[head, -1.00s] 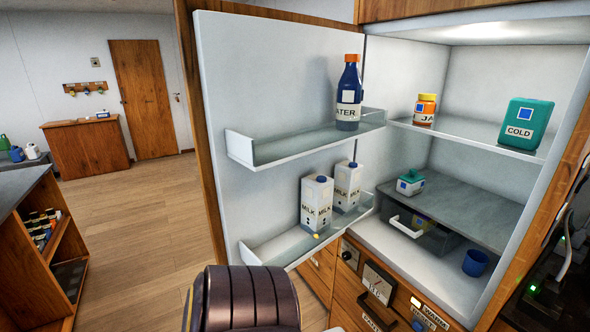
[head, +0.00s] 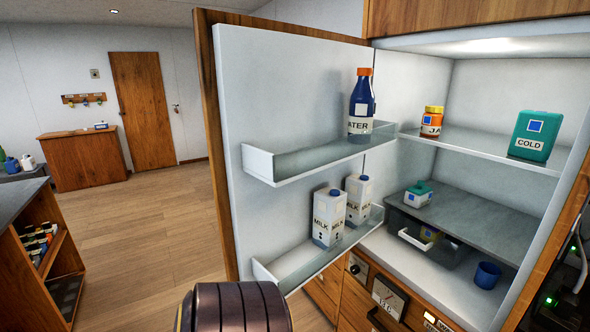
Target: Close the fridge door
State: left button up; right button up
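The fridge door (head: 290,85) stands wide open at the left of the lit fridge interior (head: 500,85). Its white inner side faces me and its wooden outer edge shows along the left. Two door shelves hold a blue water bottle (head: 361,105) above and two milk cartons (head: 329,215) below. A dark rounded part of my own arm shows at the bottom, in front of the door's lower end. Neither gripper is visible in the head view.
Inside the fridge are an orange jar (head: 432,121), a teal COLD container (head: 535,135), a small teal-lidded box (head: 418,193) and a blue cup (head: 487,274). A handled drawer (head: 425,236) sits under the grey shelf. Open wooden floor (head: 150,215) lies left of the door, beside a counter (head: 25,210).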

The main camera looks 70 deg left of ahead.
aim_at(275, 95)
jog(key=k+j, duration=0.2)
jog(key=k+j+u, duration=0.1)
jog(key=j, duration=0.3)
jog(key=k+j, duration=0.1)
jog(key=j, duration=0.25)
jog(key=k+j+u, duration=0.1)
jog(key=j, duration=0.25)
jog(key=k+j, duration=0.15)
jog(key=j, duration=0.6)
jog(key=i+j+u, duration=0.15)
jog(key=j, duration=0.7)
jog(key=i+u, duration=0.05)
